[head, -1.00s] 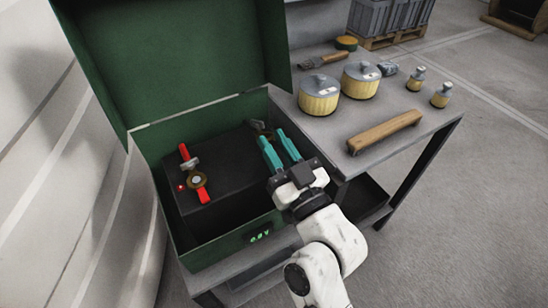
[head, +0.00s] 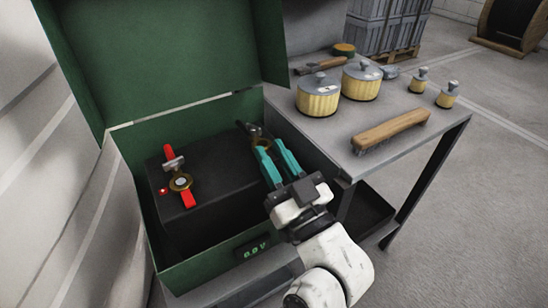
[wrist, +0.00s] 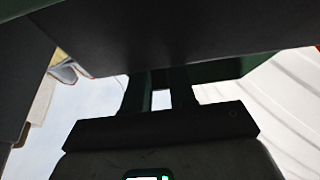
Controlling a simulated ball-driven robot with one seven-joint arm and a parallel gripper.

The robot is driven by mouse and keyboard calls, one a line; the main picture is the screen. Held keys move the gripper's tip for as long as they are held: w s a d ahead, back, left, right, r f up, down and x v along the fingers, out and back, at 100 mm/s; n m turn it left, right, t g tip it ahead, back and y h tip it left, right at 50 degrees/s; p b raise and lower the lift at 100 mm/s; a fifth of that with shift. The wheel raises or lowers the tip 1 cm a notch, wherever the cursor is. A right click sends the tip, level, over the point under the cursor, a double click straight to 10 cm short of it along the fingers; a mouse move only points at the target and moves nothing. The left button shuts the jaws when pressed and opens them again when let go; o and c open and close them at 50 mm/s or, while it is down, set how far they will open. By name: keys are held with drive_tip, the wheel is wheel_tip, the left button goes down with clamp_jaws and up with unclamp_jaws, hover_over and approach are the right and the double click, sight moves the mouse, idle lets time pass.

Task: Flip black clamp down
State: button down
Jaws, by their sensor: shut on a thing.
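The black clamp (head: 247,128) is at the back right corner of the dark battery block (head: 220,165), inside the open green box. Its dark handle and a brassy part show just beyond my fingertips. My gripper (head: 268,146) reaches into the box from the front right with its teal fingers. It is shut on the black clamp, though the contact itself is partly hidden. The red clamp (head: 178,178) is on the left side of the block. In the wrist view my fingers are dark and the clamp cannot be made out.
The green box's lid (head: 165,65) stands open at the back, and its right wall is close to my gripper. On the grey table (head: 325,135) to the right are two yellow-sided pots (head: 318,97), a wooden-handled brush (head: 392,129) and two small yellow-and-grey weights (head: 448,96).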

drive_tip(key=shift+f, duration=0.25)
drive_tip(key=c, duration=1.2)
unclamp_jaws()
drive_tip(key=shift+o, duration=1.4)
drive_tip(key=shift+r, duration=0.1)
drive_tip(key=b+v, duration=0.1)
drive_tip(key=v, duration=0.9)
drive_tip(key=shift+s+d+b, duration=0.2)
drive_tip(key=shift+s+b, duration=0.1)
drive_tip(key=shift+b, duration=0.1)
